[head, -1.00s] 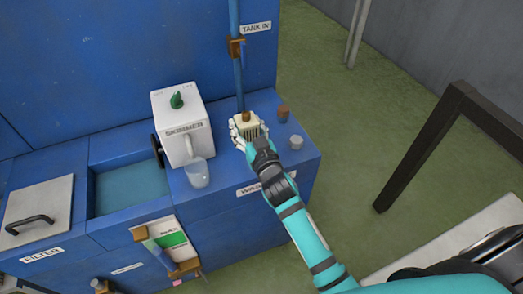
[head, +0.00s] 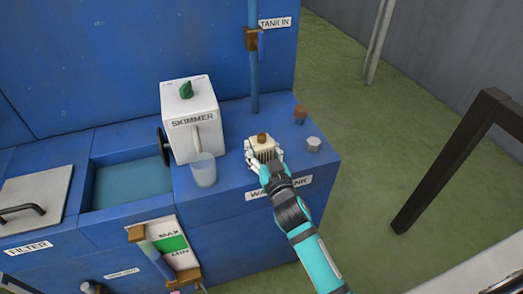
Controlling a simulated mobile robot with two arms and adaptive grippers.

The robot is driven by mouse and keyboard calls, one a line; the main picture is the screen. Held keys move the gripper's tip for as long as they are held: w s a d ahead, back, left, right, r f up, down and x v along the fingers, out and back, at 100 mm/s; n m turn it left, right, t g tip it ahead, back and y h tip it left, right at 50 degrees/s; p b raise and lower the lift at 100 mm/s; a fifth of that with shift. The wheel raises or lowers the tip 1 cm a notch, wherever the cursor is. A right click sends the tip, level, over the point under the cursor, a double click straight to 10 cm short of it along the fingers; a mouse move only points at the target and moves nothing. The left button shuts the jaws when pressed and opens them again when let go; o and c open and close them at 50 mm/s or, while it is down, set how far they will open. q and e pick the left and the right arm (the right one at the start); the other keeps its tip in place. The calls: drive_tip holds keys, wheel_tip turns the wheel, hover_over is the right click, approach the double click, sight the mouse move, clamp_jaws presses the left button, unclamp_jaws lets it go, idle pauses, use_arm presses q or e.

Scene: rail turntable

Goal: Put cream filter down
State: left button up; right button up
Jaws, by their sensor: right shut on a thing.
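The cream filter (head: 262,150) is a small ribbed block with a brown knob on top. My right gripper (head: 264,160) is shut on it, its fingers around its sides. The filter is upright over the front part of the blue tank top (head: 232,122), behind the front label. I cannot tell whether its underside touches the surface. My left gripper is not in view.
A brown cap (head: 300,114) and a grey knob (head: 313,144) are right of the filter. A clear cup (head: 203,170) and the white skimmer box (head: 190,120) stand left. A blue pipe (head: 254,70) rises behind. An open basin (head: 130,182) lies further left.

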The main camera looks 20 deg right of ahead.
drive_tip(key=shift+f, duration=0.15)
drive_tip(key=o, duration=1.3)
drive_tip(key=shift+c, duration=0.2)
drive_tip(key=s, duration=1.2)
drive_tip(key=shift+d+b, duration=0.2)
drive_tip(key=shift+b, duration=0.1)
